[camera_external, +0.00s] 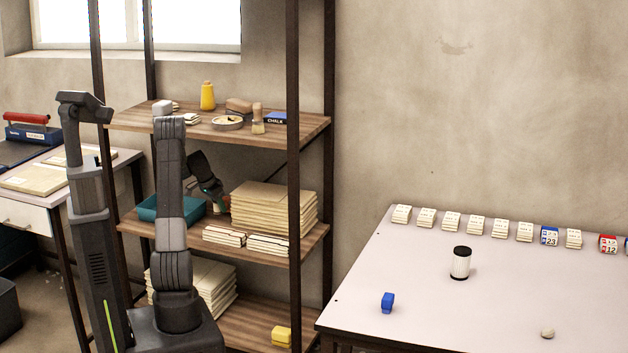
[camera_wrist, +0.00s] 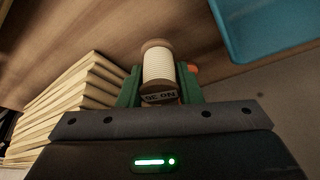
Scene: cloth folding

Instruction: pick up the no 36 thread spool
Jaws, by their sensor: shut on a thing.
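The thread spool (camera_wrist: 158,66) shows in the wrist view, with cream-white thread between wooden ends. Its end label reads NO 36, upside down in this view. My gripper (camera_wrist: 159,80) has its green fingers on either side of the spool and is shut on it. In the external view my gripper (camera_external: 221,203) is at the middle shelf, between the teal bin and the stack of folded cloth. The spool cannot be made out there. Whether it touches the shelf board cannot be told.
The teal bin (camera_wrist: 258,22) is at the upper right in the wrist view, and the folded stack (camera_wrist: 75,92) is close on the left. In the external view the rack's dark post (camera_external: 294,120) and upper shelf (camera_external: 180,131) bound the space. A white table (camera_external: 400,285) stands right.

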